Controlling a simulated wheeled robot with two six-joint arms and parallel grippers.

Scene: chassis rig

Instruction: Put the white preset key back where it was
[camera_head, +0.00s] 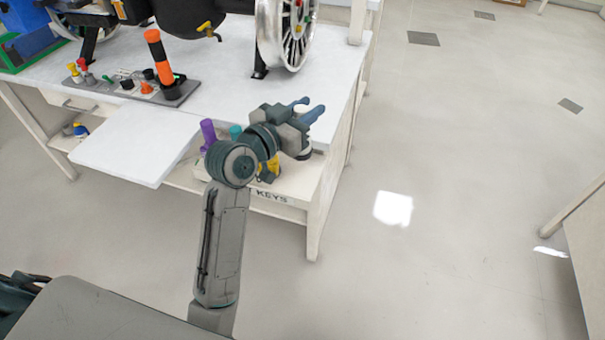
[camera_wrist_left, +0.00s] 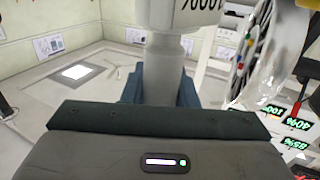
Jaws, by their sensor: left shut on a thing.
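My left gripper (camera_head: 308,109) is above the right end of the key drawer (camera_head: 278,204), its blue fingertips pointing away to the right. It is shut on the white preset key (camera_wrist_left: 165,55), whose pale stem stands between the blue fingers in the left wrist view, with a wider, dark-numbered part at the top edge. A purple key (camera_head: 208,132), a teal key (camera_head: 235,132) and a partly hidden yellow key (camera_head: 274,163) stand along the drawer. My right gripper is out of view.
The white bench (camera_head: 230,60) carries a control panel (camera_head: 140,86) with an orange lever (camera_head: 160,60). A spoked wheel (camera_head: 283,35) stands behind my gripper. A white shelf (camera_head: 135,145) juts out left of my arm. Open floor lies to the right.

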